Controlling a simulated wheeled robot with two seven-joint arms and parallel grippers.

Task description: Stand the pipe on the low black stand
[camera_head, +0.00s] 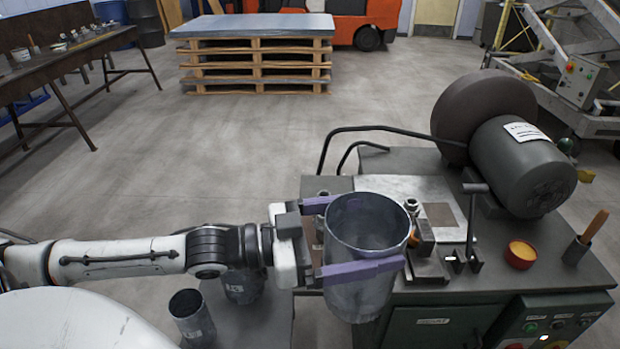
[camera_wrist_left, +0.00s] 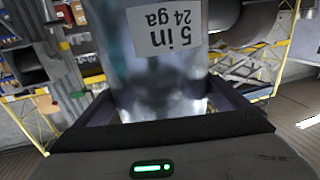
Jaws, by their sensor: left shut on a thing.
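A grey sheet-metal pipe (camera_head: 358,290) is held upright, open end up, in front of the machine bench. My left gripper (camera_head: 365,235) is shut on it, with one purple finger along each side. In the left wrist view the pipe (camera_wrist_left: 160,85) fills the middle, with an upside-down "5 in 24 ga" label. The low black stand (camera_head: 265,325) is at the bottom, below my left arm and left of the held pipe. Two smaller metal pipes stand on it, one in front (camera_head: 193,320) and one partly hidden under my arm (camera_head: 243,288). My right gripper is not in view.
A pallet stack (camera_head: 255,65) stands far back. The floor between is clear.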

